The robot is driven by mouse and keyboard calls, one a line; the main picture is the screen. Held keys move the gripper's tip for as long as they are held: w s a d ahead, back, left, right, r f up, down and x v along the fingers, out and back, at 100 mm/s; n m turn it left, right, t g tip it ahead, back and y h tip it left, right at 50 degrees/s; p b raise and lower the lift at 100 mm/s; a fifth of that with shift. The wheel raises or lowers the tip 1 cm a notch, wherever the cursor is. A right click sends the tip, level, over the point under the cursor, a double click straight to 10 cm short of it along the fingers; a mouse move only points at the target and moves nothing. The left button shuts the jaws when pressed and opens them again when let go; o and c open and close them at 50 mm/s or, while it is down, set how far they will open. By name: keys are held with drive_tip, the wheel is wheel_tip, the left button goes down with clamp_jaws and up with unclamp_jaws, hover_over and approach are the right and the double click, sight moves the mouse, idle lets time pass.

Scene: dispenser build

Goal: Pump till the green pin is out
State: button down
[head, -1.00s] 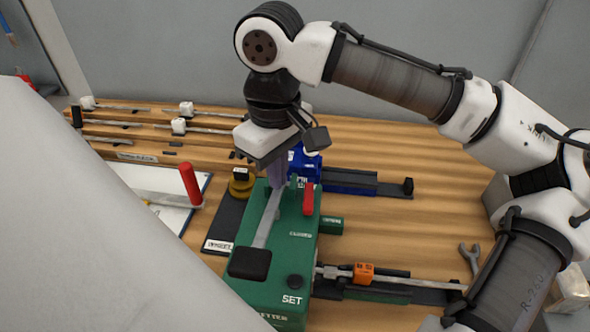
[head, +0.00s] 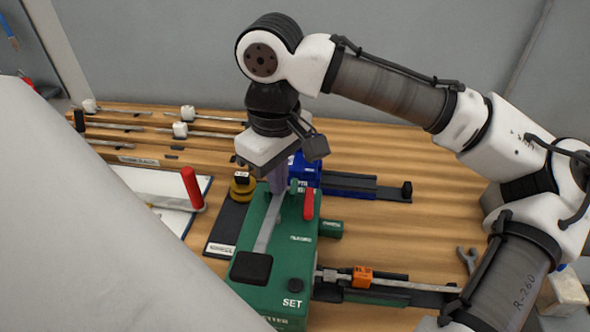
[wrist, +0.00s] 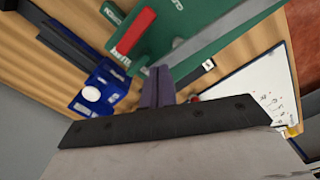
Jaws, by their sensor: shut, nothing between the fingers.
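The green setter box (head: 282,262) stands on the wooden table. A long grey lever (head: 268,222) with a black pad (head: 250,268) lies along its top. A red handle (head: 309,204) stands beside the lever. My gripper (head: 277,188) points down at the far end of the box, close to the lever's far end. In the wrist view its fingers (wrist: 157,88) are together and empty; I cannot tell whether they touch anything. A small green upright piece (head: 294,187) shows beside the fingers. I cannot tell whether it is the green pin.
A blue unit (head: 305,170) with a rail (head: 365,187) stands just behind the box. An orange block (head: 362,277) sits on a rod at the right. A yellow knob (head: 242,185), a tray with a red handle (head: 191,188) and a wrench (head: 467,260) lie around.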

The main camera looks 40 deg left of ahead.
idle(0.3)
drive_tip(key=shift+s+d+f+b, duration=0.15)
drive_tip(key=shift+f+b, duration=0.35)
drive_tip(key=shift+f, duration=0.5)
wheel_tip(320, 180, up, 2)
drive_tip(key=shift+r+p, duration=0.1)
drive_tip(key=shift+p, duration=1.15)
drive_tip(key=shift+w, duration=0.2)
